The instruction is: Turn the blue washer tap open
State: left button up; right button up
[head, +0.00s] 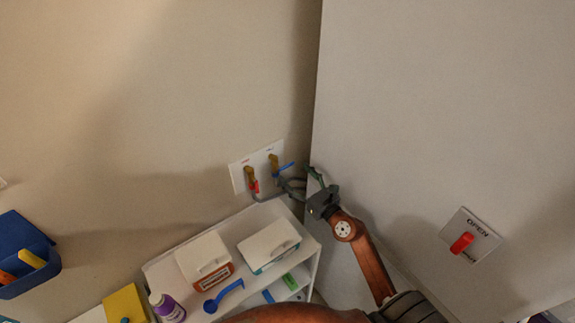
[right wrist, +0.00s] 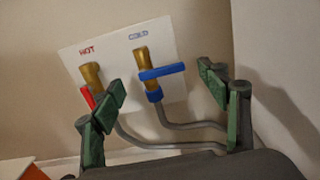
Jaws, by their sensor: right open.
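The blue washer tap (head: 284,167) is on a white wall plate, under the COLD label in the right wrist view. Its blue lever (right wrist: 165,71) points sideways to the right, across its brass pipe. My right gripper (head: 303,182) is open and empty, close to the right of the tap in the head view. In the right wrist view its two green fingers (right wrist: 160,92) stand apart, with the blue lever showing between them; I see no contact. The left finger partly covers the red tap (right wrist: 88,96). My left gripper is not in view.
The red tap's lever (head: 254,186) hangs down beside the blue one. Grey hoses (right wrist: 175,146) run below the taps. A white shelf (head: 309,246) with boxes, a blue scoop (head: 223,296) and a purple bottle (head: 166,307) stands below. A pale panel with a red switch (head: 461,243) is at right.

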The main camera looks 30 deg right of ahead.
aim_at(287, 166)
jog(key=shift+w+a, duration=0.2)
jog(key=shift+w, duration=2)
jog(key=shift+c, duration=0.2)
jog(key=c, duration=1.1)
